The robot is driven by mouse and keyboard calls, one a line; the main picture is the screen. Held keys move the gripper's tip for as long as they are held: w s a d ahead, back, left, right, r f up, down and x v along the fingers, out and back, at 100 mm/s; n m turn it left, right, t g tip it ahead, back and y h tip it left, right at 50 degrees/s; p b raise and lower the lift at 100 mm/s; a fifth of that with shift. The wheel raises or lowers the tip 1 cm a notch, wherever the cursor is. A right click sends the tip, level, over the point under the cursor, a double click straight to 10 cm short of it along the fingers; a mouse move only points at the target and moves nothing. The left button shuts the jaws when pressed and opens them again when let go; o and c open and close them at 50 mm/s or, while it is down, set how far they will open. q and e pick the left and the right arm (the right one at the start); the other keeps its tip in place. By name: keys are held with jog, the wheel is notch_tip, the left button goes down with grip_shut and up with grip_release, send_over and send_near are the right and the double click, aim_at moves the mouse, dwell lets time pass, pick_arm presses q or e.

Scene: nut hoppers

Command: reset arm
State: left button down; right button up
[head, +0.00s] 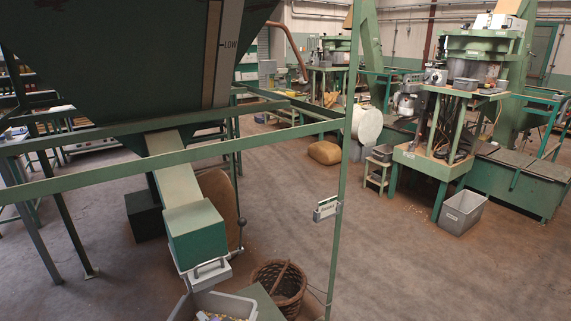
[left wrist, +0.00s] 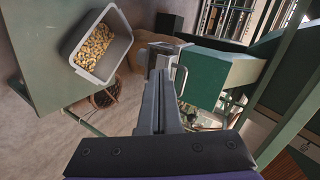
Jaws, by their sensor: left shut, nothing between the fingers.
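My left gripper (left wrist: 160,78) shows in the left wrist view with its long grey fingers together and nothing between them. It points toward the lower end of the hopper's green chute (left wrist: 213,78), which has a metal handle on its face. The gap between the fingertips and the chute is hard to judge. The chute also shows in the head view (head: 196,233), sloping down from the big green hopper (head: 110,60). In the head view I cannot clearly make out the left gripper. My right gripper is in neither view.
A grey bin (left wrist: 74,56) of nuts stands on a green surface (left wrist: 50,90), left of my fingers in the wrist view. A wicker basket (head: 281,285) is on the floor beside the chute. A green frame post (head: 341,190) stands right of it. Open floor (head: 430,270) lies further right.

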pick_arm(q)
jog(key=s+d+f+n+g+h, duration=0.1)
jog(key=s+n+h, duration=0.3)
jog(key=s, duration=0.6)
jog(key=s+d+f+n+g+h+p, duration=0.1)
jog(key=s+f+n+g+h, duration=0.2)
jog(key=s, duration=0.7)
jog(key=shift+f+n+h, duration=0.4)
jog(key=shift+n, duration=0.1)
jog(key=shift+s+d, duration=0.1)
